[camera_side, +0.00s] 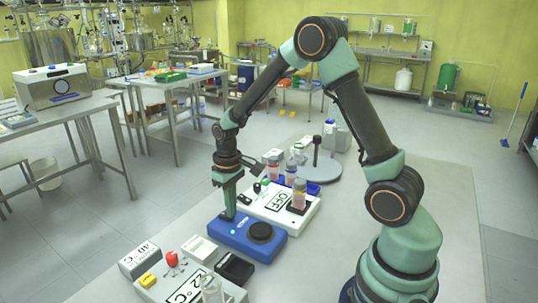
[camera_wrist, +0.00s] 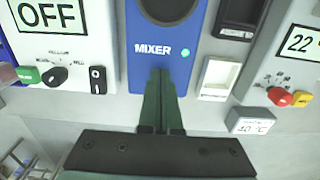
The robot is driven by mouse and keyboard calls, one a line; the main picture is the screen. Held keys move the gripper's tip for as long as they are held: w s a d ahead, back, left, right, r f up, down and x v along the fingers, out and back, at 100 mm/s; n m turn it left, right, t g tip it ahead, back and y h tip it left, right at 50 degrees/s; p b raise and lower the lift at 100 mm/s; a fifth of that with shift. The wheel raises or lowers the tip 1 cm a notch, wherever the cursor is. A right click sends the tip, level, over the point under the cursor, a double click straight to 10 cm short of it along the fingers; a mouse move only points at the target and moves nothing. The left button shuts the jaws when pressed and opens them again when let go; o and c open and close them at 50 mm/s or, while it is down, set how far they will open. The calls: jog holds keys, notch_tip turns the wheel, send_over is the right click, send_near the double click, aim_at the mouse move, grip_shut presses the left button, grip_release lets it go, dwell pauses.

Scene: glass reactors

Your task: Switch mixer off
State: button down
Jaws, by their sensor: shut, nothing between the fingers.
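The mixer (camera_side: 270,251) is a blue box with a round black top, standing on the table in the side view. In the wrist view its blue face (camera_wrist: 142,70) bears the word MIXER, and a green light (camera_wrist: 186,53) is lit beside the word. My gripper (camera_side: 228,215) points down at the left end of the mixer, at or just above its surface; I cannot tell if it touches. In the wrist view my gripper (camera_wrist: 161,73) has its green fingers together and empty, just below the MIXER label. The fingers cover the part of the mixer under them.
A white device with an OFF sign (camera_side: 265,199) and bottles stands behind the mixer. A white device with a 22° sign (camera_side: 183,289), a red knob (camera_side: 172,259) and a 40°C block (camera_side: 139,258) stand in front. The table's right side is mostly clear.

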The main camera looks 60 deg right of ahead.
jog(key=shift+f, duration=0.25)
jog(key=shift+r, duration=3.55)
jog(key=s+a+r+t, duration=0.2)
jog(key=s+r, duration=0.4)
jog(key=s+a+r+t, duration=0.3)
jog(key=s+r, duration=0.3)
jog(key=shift+s+a+r+t, duration=0.2)
jog(key=shift+s+a+t, duration=0.05)
jog(key=shift+t, duration=0.05)
